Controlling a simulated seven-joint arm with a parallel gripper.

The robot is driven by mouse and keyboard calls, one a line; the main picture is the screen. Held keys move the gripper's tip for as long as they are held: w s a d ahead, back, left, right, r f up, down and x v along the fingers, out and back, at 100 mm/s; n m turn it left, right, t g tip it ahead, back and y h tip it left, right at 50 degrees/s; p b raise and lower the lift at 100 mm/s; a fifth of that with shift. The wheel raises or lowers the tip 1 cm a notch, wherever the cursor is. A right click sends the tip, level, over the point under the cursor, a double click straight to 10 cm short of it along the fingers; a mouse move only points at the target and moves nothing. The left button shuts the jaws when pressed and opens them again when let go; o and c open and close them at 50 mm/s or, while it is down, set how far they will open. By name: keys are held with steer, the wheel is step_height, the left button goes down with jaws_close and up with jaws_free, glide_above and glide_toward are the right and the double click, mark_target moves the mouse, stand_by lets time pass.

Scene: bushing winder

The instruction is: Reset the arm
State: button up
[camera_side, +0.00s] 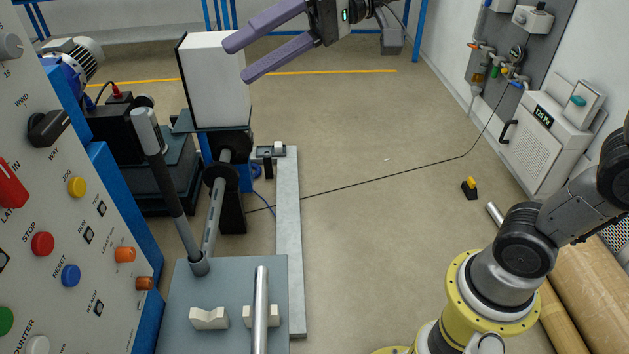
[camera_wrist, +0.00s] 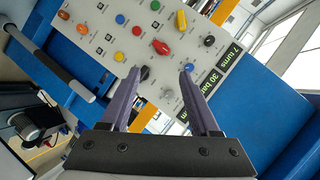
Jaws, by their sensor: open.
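My gripper (camera_side: 234,60) is at the top of the side view, with two long purple fingers spread apart and nothing between them. It hangs in the air beside and partly in front of a white box-shaped block (camera_side: 215,85); I cannot tell whether they touch. In the wrist view my gripper (camera_wrist: 160,75) also shows open and empty.
The control panel (camera_side: 60,220) fills the left edge. A grey plate (camera_side: 225,285) carries V-shaped rests (camera_side: 209,318) and a metal rod (camera_side: 261,310). The floor (camera_side: 380,220) in the middle is mostly clear, crossed by a cable.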

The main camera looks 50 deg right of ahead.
steer(key=s+d+f+h, duration=1.2)
steer(key=s+d+f, duration=0.5)
steer(key=d, duration=0.3)
steer(key=shift+s+f+h, duration=0.3)
steer(key=shift+s+f, duration=0.1)
steer(key=shift+s, duration=0.5)
